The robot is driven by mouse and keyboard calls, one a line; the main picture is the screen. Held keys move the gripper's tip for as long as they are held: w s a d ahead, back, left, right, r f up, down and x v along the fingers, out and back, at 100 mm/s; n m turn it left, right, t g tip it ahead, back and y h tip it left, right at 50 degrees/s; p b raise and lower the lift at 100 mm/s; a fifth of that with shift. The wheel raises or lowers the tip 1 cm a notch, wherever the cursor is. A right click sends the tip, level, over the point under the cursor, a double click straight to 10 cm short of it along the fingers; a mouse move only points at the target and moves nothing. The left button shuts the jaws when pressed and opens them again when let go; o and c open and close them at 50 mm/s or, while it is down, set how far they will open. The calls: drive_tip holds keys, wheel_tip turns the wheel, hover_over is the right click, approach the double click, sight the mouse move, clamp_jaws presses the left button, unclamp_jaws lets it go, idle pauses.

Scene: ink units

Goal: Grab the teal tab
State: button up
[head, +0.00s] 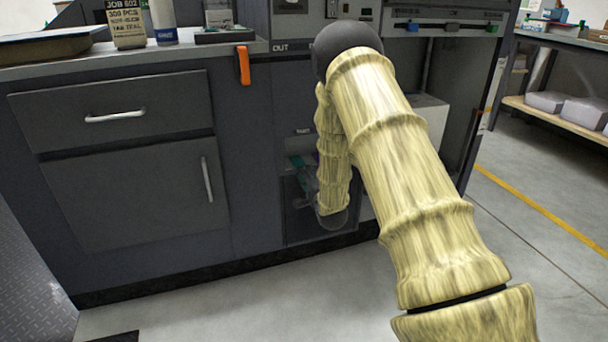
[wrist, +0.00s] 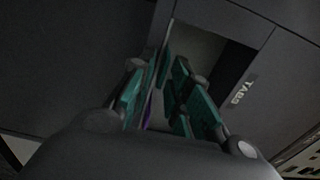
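I cannot pick out a separate teal tab from the teal on the fingers. A thin purple strip (wrist: 147,110) shows between the fingers. In the head view, my gripper (head: 300,170) is low at the cabinet front, partly behind my arm, and some purple shows beside it. Much of the recess is dark or hidden.
A grey cabinet with a drawer (head: 115,112) and a door (head: 140,190) stands to the left. An orange piece (head: 244,65) hangs from the counter edge. A small box (head: 126,24) stands on the counter. The floor (head: 210,305) in front is clear.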

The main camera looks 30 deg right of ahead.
drive_tip(key=shift+w, duration=0.6)
clamp_jaws()
drive_tip(key=shift+r, duration=0.1)
wheel_tip(320, 180, up, 2)
drive_tip(key=shift+d+r+p, duration=0.1)
drive_tip(key=shift+r+p, duration=0.1)
drive_tip(key=shift+p, duration=0.8)
